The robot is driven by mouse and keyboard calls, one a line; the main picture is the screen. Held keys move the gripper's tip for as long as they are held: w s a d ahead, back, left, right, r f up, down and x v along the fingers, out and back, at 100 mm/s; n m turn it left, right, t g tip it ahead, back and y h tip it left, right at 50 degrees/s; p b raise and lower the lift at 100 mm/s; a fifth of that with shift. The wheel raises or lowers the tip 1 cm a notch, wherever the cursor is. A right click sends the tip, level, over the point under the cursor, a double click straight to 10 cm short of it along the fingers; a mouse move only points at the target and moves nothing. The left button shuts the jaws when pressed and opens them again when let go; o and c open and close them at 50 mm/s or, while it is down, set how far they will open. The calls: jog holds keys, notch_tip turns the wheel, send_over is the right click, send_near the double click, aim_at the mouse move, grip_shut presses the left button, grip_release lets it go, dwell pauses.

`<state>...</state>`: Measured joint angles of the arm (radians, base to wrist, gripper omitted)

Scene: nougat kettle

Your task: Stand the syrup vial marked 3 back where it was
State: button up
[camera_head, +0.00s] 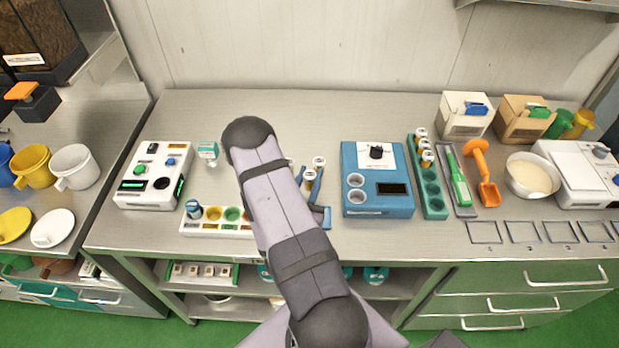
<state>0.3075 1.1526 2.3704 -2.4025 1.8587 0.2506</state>
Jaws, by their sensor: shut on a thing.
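My arm crosses the middle of the counter, and its near links cover the area where my gripper would be. I cannot make out the fingers or what is between them. Beside the arm, two white-capped vials with amber parts, a nearer one (310,176) and a farther one (319,162), stand close together, partly hidden. A blue part (325,217) shows just in front of them. A green rack (432,188) holds several white-capped amber vials (425,146) in its back holes; its front holes are empty. No number is readable on any vial.
A blue device (378,206) with a knob stands left of the green rack. A white strip with coloured wells (215,228) and a white device (150,195) lie left of my arm. Right are an orange scoop (488,192) and a bowl (530,190).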

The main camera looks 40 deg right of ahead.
jog(key=shift+f, duration=0.3)
jog(key=shift+f+b, duration=0.4)
jog(key=shift+s+f, duration=0.1)
jog(key=shift+f, duration=0.15)
jog(key=o, duration=1.1)
jog(key=shift+f, duration=0.1)
jog(key=shift+c, duration=0.2)
